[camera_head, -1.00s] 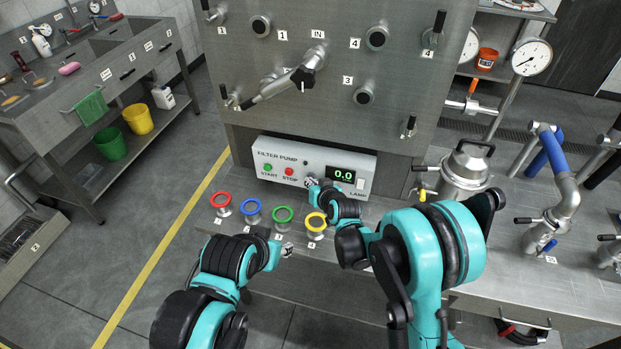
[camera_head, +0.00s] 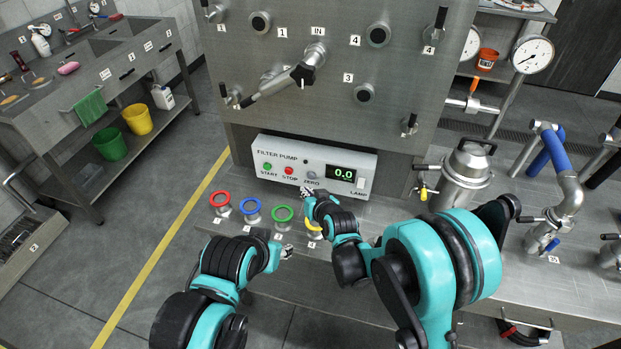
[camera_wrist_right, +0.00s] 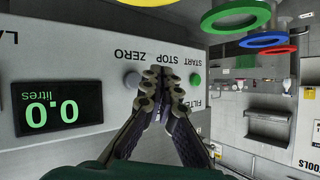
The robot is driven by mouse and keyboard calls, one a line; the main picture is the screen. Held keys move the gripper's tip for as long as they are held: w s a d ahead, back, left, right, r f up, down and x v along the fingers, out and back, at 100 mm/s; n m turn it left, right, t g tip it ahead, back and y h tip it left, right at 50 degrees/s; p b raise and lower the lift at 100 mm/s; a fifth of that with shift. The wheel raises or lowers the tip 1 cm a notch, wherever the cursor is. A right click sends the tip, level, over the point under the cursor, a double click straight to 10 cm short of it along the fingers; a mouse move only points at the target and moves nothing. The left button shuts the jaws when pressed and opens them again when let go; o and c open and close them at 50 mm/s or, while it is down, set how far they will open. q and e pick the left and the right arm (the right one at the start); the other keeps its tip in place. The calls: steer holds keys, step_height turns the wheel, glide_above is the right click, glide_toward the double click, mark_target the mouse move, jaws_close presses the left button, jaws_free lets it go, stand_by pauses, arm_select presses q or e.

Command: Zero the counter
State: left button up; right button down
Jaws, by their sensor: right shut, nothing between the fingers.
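The filter pump box (camera_head: 270,150) has a counter display (camera_head: 343,174) that reads 0.0; it also reads 0.0 litres, upside down, in the right wrist view (camera_wrist_right: 58,107). The grey ZERO button (camera_head: 312,175) is uncovered, and in the right wrist view the button (camera_wrist_right: 132,80) is just left of the fingertips. My right gripper (camera_head: 304,191) is shut and empty, in front of the box, with its tips (camera_wrist_right: 163,74) over the STOP button's place in the wrist view. My left gripper (camera_head: 287,252) is low in front of the bench; its jaws are too small to read.
The green START button (camera_head: 267,167) and red STOP button (camera_head: 290,170) are left of ZERO; a LAMP switch (camera_head: 361,182) is at the right. Red (camera_head: 220,199), blue (camera_head: 251,206), green (camera_head: 283,214) and partly hidden yellow rings stand in front. A steel vessel (camera_head: 462,178) stands right.

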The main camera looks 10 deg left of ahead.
steer(key=shift+s, duration=0.95)
